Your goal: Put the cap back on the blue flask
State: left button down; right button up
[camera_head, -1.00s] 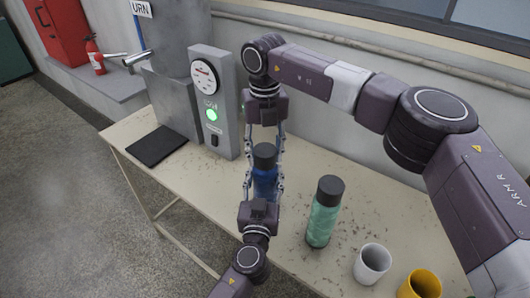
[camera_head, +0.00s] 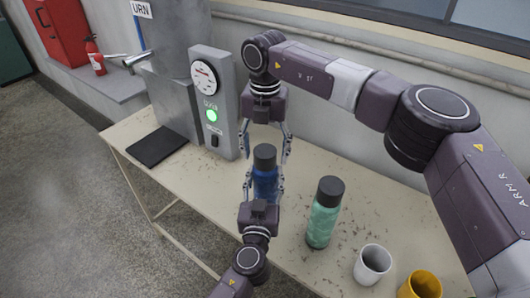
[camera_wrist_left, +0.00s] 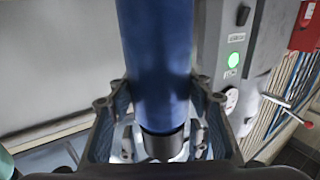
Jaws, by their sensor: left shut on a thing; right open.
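The blue flask (camera_head: 265,185) stands upright over the table, with the black cap (camera_head: 264,155) seated on its top and looking straight. My left gripper (camera_head: 265,178) is shut around the flask body from the front. In the left wrist view the flask (camera_wrist_left: 155,60) runs between the two fingers, with the dark cap (camera_wrist_left: 163,145) at its lower end. My right gripper (camera_head: 266,148) points down from above with its fingers spread on either side of the cap. A gap shows between the fingers and the cap.
A green flask (camera_head: 322,222) with a black cap stands just right of the blue one. A white mug (camera_head: 372,264) and a yellow mug (camera_head: 421,284) stand at the front right. The urn (camera_head: 172,95), dial panel (camera_head: 212,110) and black mat (camera_head: 157,146) are at left.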

notch_tip(320, 180, up, 11)
jog(key=shift+r, duration=0.2)
pick_arm(q)
jog(key=c, duration=0.9)
grip_release()
jog(key=shift+c, duration=0.2)
jog(key=shift+s+f, duration=0.1)
jog(key=shift+s, duration=0.4)
jog(key=s+a, duration=0.1)
jog(key=s, duration=1)
jog(key=shift+s+a, duration=0.1)
pick_arm(e)
jog(key=shift+f, duration=0.15)
